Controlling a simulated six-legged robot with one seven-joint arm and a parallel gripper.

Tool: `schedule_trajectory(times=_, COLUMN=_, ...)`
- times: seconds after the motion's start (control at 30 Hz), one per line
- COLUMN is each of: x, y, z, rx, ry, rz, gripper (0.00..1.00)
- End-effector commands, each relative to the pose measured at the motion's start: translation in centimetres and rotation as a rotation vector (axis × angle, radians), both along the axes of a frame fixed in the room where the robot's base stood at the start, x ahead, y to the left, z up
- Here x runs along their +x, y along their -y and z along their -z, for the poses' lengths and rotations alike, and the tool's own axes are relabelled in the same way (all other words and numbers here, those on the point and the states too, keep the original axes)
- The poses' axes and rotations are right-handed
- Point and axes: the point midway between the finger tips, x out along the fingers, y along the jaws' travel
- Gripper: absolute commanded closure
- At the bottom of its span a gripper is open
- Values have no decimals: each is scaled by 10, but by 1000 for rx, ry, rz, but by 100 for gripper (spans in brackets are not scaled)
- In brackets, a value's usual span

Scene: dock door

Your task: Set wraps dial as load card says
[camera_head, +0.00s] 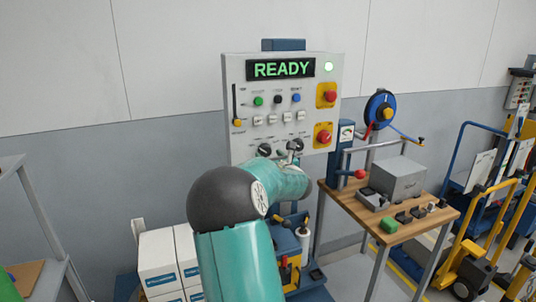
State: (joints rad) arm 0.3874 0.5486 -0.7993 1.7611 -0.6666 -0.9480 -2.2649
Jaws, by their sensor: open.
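The control panel (233,125) stands against the wall, with a green READY display (281,69). Two dark round dials sit low on it: a left dial (264,149) and a right dial (297,144). Their labels are too small to read, so I cannot tell which is the wraps dial. My teal arm reaches up from below to the panel's lower edge. My gripper (291,155) is mostly hidden by the arm; a small grey part shows just below the right dial. It is open; contact with the dial cannot be made out. I cannot pick out a readable load card.
The panel also has red buttons on yellow plates (326,95), small coloured buttons and a slider (237,105). Right of it stands a wooden table (405,232) with a grey box (398,178) and small items. White cartons (158,260) are lower left; yellow and blue carts are far right.

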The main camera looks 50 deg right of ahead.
Motion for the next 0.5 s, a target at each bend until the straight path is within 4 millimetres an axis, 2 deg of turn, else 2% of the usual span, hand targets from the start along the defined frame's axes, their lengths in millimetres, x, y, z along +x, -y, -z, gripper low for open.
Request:
schedule_trajectory(times=0.1, x=14, y=10, z=1, rx=-1, ry=-3, rz=0, gripper=40)
schedule_trajectory(times=0.2, x=21, y=15, z=1, rx=0, ry=-1, rz=1, gripper=40)
schedule_trajectory(times=0.5, x=23, y=17, z=0, rx=1, ry=1, rz=1, gripper=40)
